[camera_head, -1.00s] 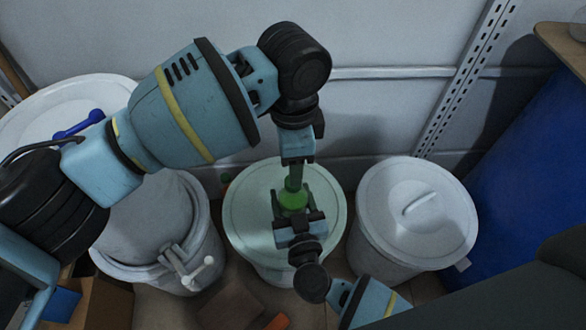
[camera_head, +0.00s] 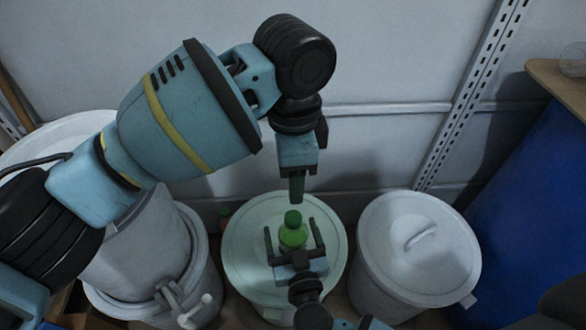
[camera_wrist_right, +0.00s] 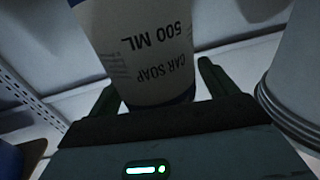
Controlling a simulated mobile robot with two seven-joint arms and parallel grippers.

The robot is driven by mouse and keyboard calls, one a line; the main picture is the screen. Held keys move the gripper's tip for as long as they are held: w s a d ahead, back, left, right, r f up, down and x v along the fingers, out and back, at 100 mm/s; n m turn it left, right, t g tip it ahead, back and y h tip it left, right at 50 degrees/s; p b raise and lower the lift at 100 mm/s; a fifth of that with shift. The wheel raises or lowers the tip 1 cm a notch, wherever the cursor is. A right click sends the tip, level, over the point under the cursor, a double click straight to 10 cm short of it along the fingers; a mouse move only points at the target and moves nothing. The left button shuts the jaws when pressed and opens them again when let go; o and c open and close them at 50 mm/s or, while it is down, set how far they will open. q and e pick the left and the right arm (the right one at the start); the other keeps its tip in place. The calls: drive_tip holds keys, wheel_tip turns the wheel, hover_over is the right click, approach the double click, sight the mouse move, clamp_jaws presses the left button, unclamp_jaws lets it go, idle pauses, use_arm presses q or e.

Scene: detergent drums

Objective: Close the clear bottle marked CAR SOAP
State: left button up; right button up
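The bottle (camera_head: 292,238) stands upright on the white lid of the middle drum. It looks green in the head view, with a green cap (camera_head: 292,217) on its top. In the right wrist view its pale label (camera_wrist_right: 155,55) reads CAR SOAP 500 ML, upside down. My right gripper (camera_head: 293,240) is open, one finger on each side of the bottle, with gaps showing. My left gripper (camera_head: 297,198) points down just above the cap, apart from it. Its fingers are seen edge-on, so their opening is hidden.
The middle drum's lid (camera_head: 240,245) is otherwise clear around the bottle. A white lidded drum (camera_head: 410,250) stands to the right, and a pale drum with a tap (camera_head: 150,250) to the left. A blue barrel (camera_head: 530,190) stands at far right, a wall behind.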

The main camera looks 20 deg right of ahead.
drive_tip(key=shift+s, duration=0.1)
drive_tip(key=s+p, duration=0.1)
drive_tip(key=s, duration=0.6)
drive_tip(key=shift+s+a+p, duration=0.2)
drive_tip(key=shift+s+p, duration=0.1)
drive_tip(key=shift+p, duration=0.1)
